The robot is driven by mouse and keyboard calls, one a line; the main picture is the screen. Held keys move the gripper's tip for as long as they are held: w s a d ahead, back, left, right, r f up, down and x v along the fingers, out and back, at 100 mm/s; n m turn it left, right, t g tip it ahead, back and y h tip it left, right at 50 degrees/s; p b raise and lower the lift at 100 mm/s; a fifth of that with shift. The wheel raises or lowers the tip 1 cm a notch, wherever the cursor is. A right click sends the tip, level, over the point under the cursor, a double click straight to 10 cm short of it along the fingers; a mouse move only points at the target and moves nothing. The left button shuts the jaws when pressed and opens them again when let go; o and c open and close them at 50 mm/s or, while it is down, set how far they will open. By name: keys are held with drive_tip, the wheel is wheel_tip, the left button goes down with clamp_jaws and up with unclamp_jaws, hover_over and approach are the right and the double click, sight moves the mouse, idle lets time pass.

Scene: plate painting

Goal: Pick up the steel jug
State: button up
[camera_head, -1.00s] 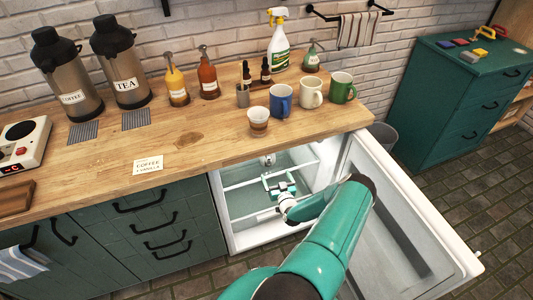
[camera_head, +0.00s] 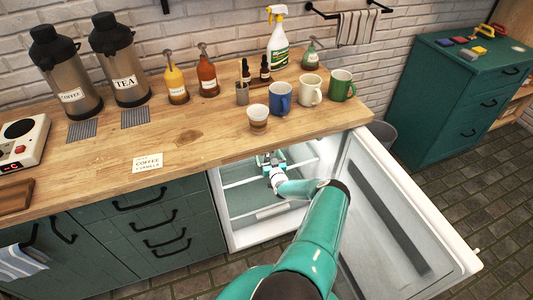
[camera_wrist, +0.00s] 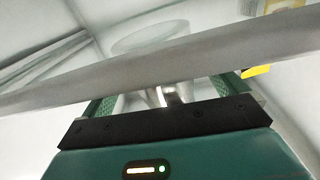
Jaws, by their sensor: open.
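The fridge (camera_head: 238,232) under the counter stands open, and my arm reaches into it. My gripper (camera_head: 270,158) is inside, near the upper shelf, partly under the counter edge. In the wrist view my gripper (camera_wrist: 163,98) is open, with a green-padded finger on each side. A shiny metal piece (camera_wrist: 160,97), which looks like part of the steel jug, shows between the fingers. A pale shelf edge (camera_wrist: 200,58) crosses in front and hides much of it. I cannot tell whether the fingers touch it. In the head view my gripper hides the jug.
The open fridge door (camera_head: 400,220) stands to the right of my arm. The wooden counter (camera_head: 205,150) lies above, with a paper cup (camera_head: 258,117) and a blue mug (camera_head: 280,98) near its edge. A yellow item (camera_wrist: 257,71) sits right of my gripper.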

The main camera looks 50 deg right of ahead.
drive_tip(key=c, duration=1.3)
drive_tip(key=shift+r, duration=0.25)
drive_tip(key=shift+r, duration=1.2)
drive_tip(key=shift+a+r, duration=0.1)
drive_tip(key=shift+r, duration=0.25)
drive_tip(key=a+r, duration=0.1)
drive_tip(key=s+a+r, duration=0.1)
drive_tip(key=r, duration=0.1)
drive_tip(key=s+a+r, duration=0.1)
drive_tip(key=a+r, duration=0.1)
drive_tip(key=shift+s+r, duration=0.1)
drive_tip(key=shift+r, duration=0.1)
drive_tip(key=s+a+r, duration=0.4)
drive_tip(key=a, duration=0.4)
drive_tip(key=shift+s, duration=0.2)
